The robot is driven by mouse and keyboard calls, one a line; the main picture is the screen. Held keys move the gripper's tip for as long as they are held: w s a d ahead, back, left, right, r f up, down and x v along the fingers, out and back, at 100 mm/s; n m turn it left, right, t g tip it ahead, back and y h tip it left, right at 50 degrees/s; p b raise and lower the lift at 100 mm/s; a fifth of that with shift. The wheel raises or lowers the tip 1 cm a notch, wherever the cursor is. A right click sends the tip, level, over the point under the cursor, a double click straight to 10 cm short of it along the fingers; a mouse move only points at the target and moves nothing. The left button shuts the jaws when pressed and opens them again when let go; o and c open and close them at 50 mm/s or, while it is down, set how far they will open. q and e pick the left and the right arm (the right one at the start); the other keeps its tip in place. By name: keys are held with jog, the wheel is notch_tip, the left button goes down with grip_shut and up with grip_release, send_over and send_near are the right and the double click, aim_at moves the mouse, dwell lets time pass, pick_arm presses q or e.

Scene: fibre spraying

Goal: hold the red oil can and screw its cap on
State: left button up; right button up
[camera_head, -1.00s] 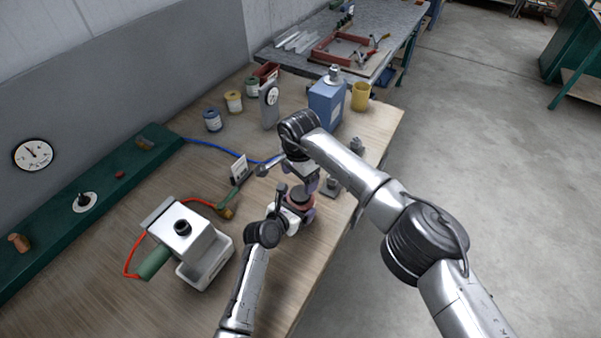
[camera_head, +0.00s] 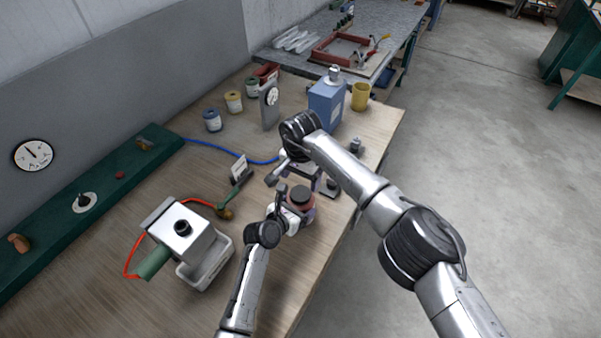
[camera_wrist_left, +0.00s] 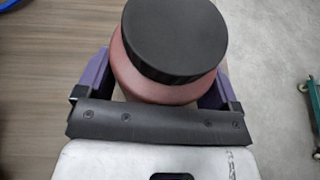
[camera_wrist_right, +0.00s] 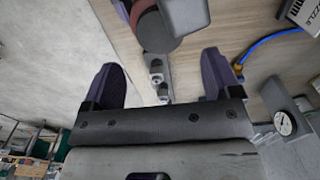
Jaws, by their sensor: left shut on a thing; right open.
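The red oil can (camera_wrist_left: 135,78) stands upright between the purple fingers of my left gripper (camera_wrist_left: 160,82), which is shut on its body. A black round cap (camera_wrist_left: 160,38) sits on top of the can; how tightly it is screwed cannot be told. In the head view the cap (camera_head: 300,194) shows above my left gripper (camera_head: 298,214). My right gripper (camera_wrist_right: 163,75) is open and empty, apart from the can. In its wrist view the can (camera_wrist_right: 155,30) and cap (camera_wrist_right: 186,12) lie beyond the fingers at the top.
A metal box device (camera_head: 183,235) with a white tray (camera_head: 215,262) stands at left. A small sign (camera_head: 238,169), a blue hose (camera_head: 215,148), a gauge stand (camera_head: 269,105), a blue canister (camera_head: 326,103) and a yellow cup (camera_head: 361,96) stand behind.

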aim_at(300, 193)
jog(key=shift+f, duration=3.35)
jog(key=shift+c, duration=0.3)
jog(key=c, duration=0.9)
jog(key=shift+o, duration=0.2)
jog(key=m, duration=0.4)
jog(key=shift+m, duration=0.4)
jog(key=m, duration=0.5)
jog(key=o, duration=1)
